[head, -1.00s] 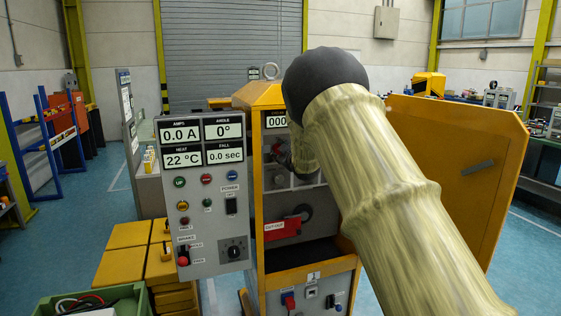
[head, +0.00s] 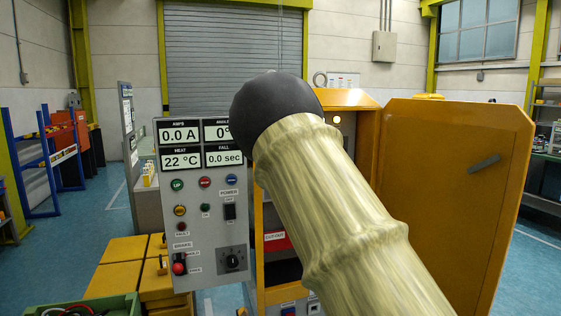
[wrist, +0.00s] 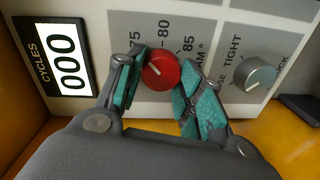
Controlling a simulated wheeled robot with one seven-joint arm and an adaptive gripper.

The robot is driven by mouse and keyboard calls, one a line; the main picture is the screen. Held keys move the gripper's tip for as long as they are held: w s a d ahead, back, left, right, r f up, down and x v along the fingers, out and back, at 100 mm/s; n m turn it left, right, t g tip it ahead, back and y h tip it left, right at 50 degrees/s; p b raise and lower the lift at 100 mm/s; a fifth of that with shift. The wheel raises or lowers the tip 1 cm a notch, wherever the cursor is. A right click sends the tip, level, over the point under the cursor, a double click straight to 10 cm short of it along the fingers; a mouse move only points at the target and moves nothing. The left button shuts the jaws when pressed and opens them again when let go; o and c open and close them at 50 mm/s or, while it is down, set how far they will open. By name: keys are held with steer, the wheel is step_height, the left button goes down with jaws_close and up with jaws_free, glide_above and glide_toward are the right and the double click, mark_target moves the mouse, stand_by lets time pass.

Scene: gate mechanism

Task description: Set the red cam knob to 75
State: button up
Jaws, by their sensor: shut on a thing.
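The red cam knob (wrist: 161,70) shows in the wrist view on a grey and white panel, below a scale printed 75, 80 and 85. A short white mark shows on the left part of its face; I cannot tell its exact reading. My gripper (wrist: 165,73) is shut on the knob, with one teal-padded finger on its left and one on its right. In the head view my arm hides the knob and my gripper.
A grey knob (wrist: 254,74) sits right of the red one, and a CYCLES display (wrist: 67,62) reading 000 is at left. In the head view, a control panel (head: 205,205) stands left of the yellow cabinet, whose door (head: 455,190) hangs open at right.

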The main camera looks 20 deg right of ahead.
stand_by(0.4)
steer(key=o, duration=1)
steer(key=s, duration=0.7)
steer(key=shift+s+d+r, duration=0.1)
steer(key=shift+s+r, duration=0.15)
